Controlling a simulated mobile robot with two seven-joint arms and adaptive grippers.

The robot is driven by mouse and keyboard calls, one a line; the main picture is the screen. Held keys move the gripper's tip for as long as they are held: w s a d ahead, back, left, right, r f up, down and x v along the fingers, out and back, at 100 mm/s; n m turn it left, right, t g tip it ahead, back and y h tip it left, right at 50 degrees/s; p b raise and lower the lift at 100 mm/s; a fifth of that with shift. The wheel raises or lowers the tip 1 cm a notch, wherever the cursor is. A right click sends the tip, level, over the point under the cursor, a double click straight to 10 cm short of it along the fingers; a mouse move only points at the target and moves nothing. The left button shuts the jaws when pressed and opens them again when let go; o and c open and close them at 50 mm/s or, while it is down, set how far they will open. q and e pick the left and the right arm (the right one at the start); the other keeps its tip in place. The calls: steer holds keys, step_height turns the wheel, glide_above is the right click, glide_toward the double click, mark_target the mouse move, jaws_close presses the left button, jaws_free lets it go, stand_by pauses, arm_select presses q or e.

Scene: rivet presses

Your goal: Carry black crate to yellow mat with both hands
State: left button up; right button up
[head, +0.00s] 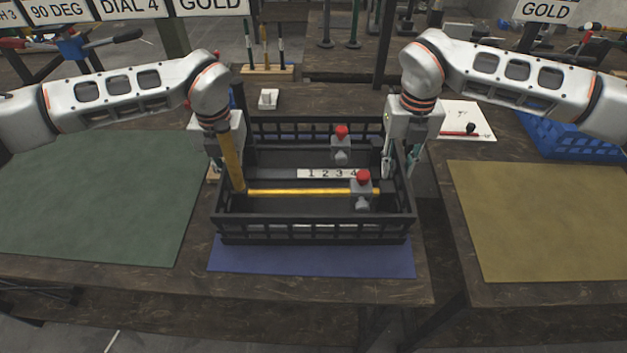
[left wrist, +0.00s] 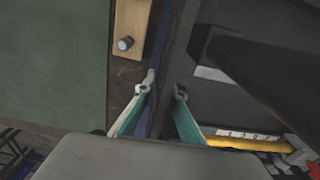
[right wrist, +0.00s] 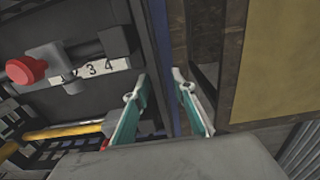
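The black crate (head: 315,239) stands on a blue mat (head: 310,263) in the middle of the table. It holds red-knobbed grey clamps (head: 362,190), a white number strip (head: 315,173) and a yellow bar (head: 300,192). The yellow mat (head: 550,220) lies bare on the right-hand table. My left gripper (head: 225,174) is at the crate's left wall, partly hidden by an upright yellow bar. In the left wrist view its fingers (left wrist: 163,98) are apart, one on each side of the wall. My right gripper (head: 400,170) is at the right wall; its fingers (right wrist: 160,88) are apart, astride the rim.
A green mat (head: 100,190) lies left of the crate. A gap separates the middle and right-hand tables. A blue bin (head: 570,138) and a white sheet (head: 466,120) are behind the yellow mat. A small white block (head: 268,99) sits behind the crate.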

arm_select(q)
jaws_close()
arm_select(e)
jaws_close()
arm_select(q)
steer(key=shift+w+r, duration=0.1)
steer(key=shift+r, duration=0.15)
arm_select(e)
steer(key=shift+w+r, duration=0.1)
steer(key=shift+r, duration=0.1)
